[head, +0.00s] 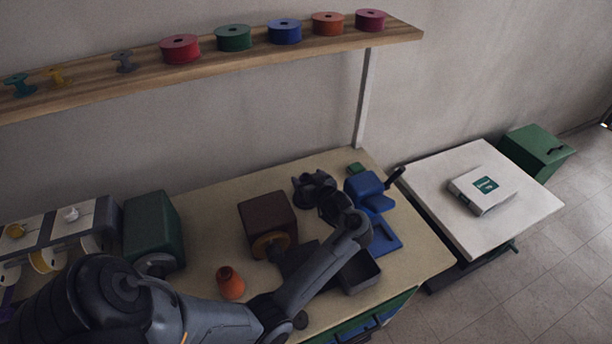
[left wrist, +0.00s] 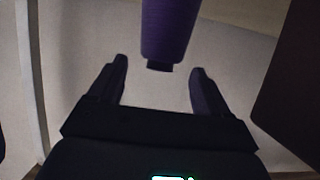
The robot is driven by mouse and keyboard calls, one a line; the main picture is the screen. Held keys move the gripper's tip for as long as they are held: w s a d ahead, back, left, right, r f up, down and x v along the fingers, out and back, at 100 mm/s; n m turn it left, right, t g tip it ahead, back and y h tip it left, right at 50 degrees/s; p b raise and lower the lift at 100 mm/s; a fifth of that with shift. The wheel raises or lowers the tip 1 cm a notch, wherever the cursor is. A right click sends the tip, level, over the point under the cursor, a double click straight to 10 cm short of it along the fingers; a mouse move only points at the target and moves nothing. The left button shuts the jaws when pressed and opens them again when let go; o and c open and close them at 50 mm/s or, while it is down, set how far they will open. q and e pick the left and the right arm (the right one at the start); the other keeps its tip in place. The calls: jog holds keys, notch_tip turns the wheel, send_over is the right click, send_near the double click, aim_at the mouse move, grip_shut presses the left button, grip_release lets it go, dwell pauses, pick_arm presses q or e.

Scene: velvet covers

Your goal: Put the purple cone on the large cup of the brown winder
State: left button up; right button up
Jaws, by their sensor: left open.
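The brown winder (head: 268,213) is a dark brown box on the bench, with a round orange-brown cup (head: 270,244) on its near face. My left arm reaches across the bench from the left. Its dark gripper (head: 308,184) is behind and right of the brown winder. In the left wrist view the gripper (left wrist: 159,68) is open, with its fingers apart. A purple cone (left wrist: 170,28) shows beyond and between the fingertips, narrowing to a dark end. It does not look gripped. I cannot make it out in the head view. My right gripper is not visible.
An orange cone (head: 230,285) stands on the bench. A green winder (head: 153,228) is left and a blue one (head: 375,205) right. A dark tray (head: 361,272) lies near the front edge. The shelf (head: 110,88) holds several spools above. A white table (head: 430,190) stands right.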

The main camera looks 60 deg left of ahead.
pick_arm(q)
jog(key=p+v, duration=0.1)
jog(key=v, duration=0.8)
jog(key=shift+d, duration=0.25)
jog(key=shift+r, duration=0.15)
